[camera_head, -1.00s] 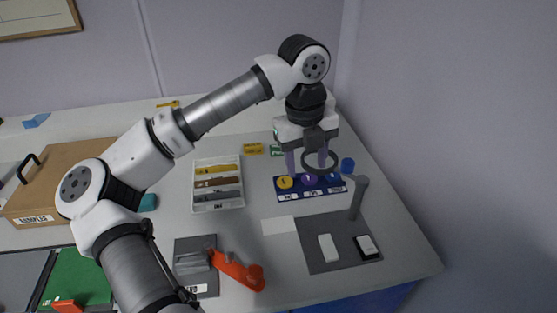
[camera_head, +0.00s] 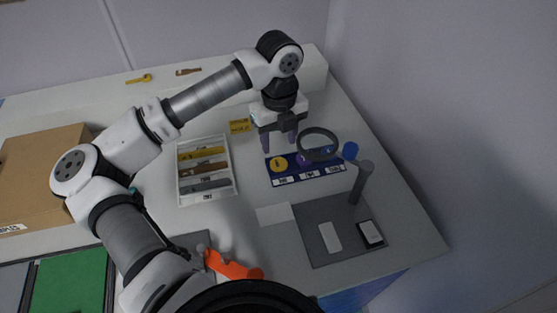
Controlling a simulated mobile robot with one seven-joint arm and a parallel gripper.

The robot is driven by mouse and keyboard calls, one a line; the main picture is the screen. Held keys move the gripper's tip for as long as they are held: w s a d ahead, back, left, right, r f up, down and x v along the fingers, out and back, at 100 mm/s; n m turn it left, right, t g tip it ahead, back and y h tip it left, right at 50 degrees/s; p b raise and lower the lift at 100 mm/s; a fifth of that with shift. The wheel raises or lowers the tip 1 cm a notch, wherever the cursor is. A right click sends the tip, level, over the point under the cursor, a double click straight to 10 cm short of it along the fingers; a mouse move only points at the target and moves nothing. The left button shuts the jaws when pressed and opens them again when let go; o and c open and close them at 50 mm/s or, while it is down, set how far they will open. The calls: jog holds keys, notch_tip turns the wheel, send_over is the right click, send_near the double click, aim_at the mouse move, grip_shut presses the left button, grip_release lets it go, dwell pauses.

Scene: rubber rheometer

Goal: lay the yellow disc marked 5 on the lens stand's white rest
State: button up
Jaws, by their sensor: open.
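The yellow disc (camera_head: 278,164) lies at the left end of a blue board (camera_head: 305,175); its mark is too small to read. My gripper (camera_head: 279,141) is open and empty, fingers pointing down, and appears above and just behind the yellow disc, apart from it. The lens stand has a grey post (camera_head: 360,184) and a dark lens ring (camera_head: 319,131) that overhangs the board. A white pad (camera_head: 330,237), which looks like the white rest, lies bare on the grey base (camera_head: 318,258) in front of the post.
A purple disc (camera_head: 303,159) sits on the board beside the yellow one, partly behind the ring. A blue knob (camera_head: 350,150) is near the post. A dark-framed white block (camera_head: 370,234) stands right of the pad. A tray of strips (camera_head: 234,190) and an orange-handled tool (camera_head: 232,267) lie left.

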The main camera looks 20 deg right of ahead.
aim_at(278, 162)
jog(key=shift+a+f+p, duration=0.15)
jog(key=shift+f+p, duration=1.1)
jog(key=shift+f, duration=1.75)
jog(key=c, duration=0.7)
